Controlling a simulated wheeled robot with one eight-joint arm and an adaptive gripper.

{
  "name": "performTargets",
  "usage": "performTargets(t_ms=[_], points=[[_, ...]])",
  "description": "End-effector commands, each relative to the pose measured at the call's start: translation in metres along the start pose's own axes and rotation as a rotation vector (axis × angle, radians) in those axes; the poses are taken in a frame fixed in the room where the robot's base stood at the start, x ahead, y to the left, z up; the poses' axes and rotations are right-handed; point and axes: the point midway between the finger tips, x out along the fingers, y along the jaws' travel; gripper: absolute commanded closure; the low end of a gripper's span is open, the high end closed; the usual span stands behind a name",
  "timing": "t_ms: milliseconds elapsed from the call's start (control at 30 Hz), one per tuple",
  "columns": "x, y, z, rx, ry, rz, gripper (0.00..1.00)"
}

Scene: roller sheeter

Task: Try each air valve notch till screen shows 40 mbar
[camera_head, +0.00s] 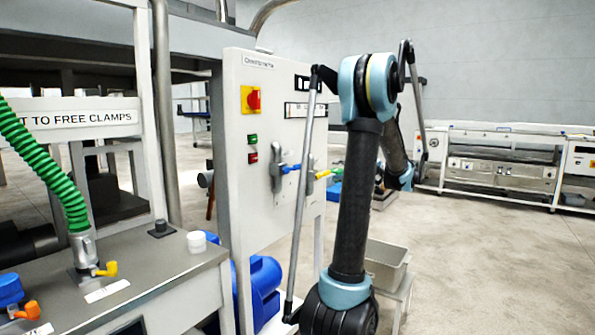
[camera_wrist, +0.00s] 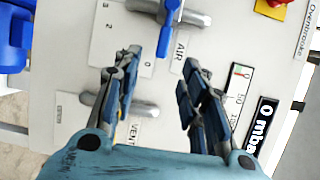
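The air valve's blue lever (camera_wrist: 165,38) shows at the top of the wrist view, beside the AIR label. Its end lies near the 0 of the notch scale (camera_wrist: 118,32). In the head view the blue lever (camera_head: 290,168) sticks out from the panel. The screen (camera_wrist: 262,125) reads 0 mbar in the wrist view. My gripper (camera_wrist: 160,66) is open, its fingers spread and empty, with the lever's end just ahead of the gap. It appears apart from the lever. In the head view my arm hides the gripper and part of the panel.
The vent valve (camera_wrist: 138,107) sits below the air valve, partly behind my left finger. A red knob on a yellow plate (camera_head: 252,99) and green and red buttons are on the panel (camera_head: 262,205). A grey bin (camera_head: 385,258) stands behind my arm. Floor at right is open.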

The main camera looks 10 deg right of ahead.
Motion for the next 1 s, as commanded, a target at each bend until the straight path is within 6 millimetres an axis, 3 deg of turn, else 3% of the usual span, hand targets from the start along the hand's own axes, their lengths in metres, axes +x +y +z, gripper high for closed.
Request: performTargets(t_ms=[100,267,1000], points=[[-0.009,-0.001,-0.005,-0.009,0.003,-0.025,0.61],[-0.002,-0.002,-0.006,-0.011,0.002,-0.031,0.61],[0.122,-0.006,-0.006,-0.010,0.000,-0.029,0.61]])
